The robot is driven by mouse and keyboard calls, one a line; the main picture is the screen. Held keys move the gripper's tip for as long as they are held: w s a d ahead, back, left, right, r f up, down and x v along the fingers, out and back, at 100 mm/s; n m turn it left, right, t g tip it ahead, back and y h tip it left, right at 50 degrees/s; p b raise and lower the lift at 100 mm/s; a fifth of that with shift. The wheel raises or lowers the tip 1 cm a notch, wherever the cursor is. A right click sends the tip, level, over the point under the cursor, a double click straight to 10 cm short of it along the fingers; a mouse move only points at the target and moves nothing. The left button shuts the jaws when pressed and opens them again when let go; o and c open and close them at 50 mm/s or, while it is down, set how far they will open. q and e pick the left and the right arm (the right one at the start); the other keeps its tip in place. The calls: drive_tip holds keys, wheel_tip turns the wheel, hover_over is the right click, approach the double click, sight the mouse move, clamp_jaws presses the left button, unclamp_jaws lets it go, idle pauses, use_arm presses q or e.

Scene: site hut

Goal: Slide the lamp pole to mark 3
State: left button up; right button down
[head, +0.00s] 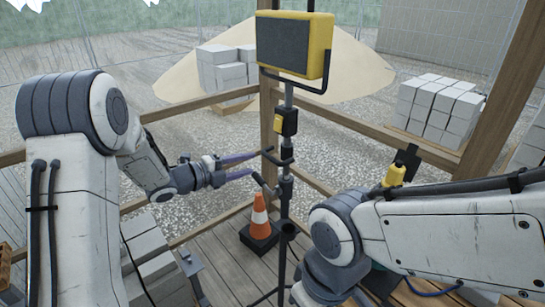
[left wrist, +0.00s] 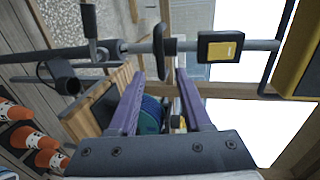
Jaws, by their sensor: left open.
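The work lamp has a yellow and black head (head: 318,45) on an upright dark pole (head: 287,190), with a yellow and black box (head: 285,122) on it. A black handle (head: 280,157) juts from the pole below the box. My left gripper (head: 256,165) is open just left of the pole, its purple fingers pointing at it. In the left wrist view the pole (left wrist: 190,46) runs across the top, and the handle (left wrist: 160,52) shows between the open fingertips (left wrist: 161,75). I cannot make out numbered marks. My right arm enters from the right; its gripper is out of frame.
A traffic cone (head: 260,213) stands on the plank floor left of the pole. Several cones (left wrist: 45,155) show in the left wrist view. Wooden rails and a post (head: 269,105) stand behind the pole. Grey blocks (head: 150,255) are stacked at lower left.

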sight(270, 159)
use_arm(q)
drive_tip(key=p+x, duration=0.2)
drive_tip(key=x, duration=0.8)
drive_tip(key=shift+p, duration=0.4)
drive_tip(key=shift+s, duration=0.1)
clamp_jaws()
idle(0.7)
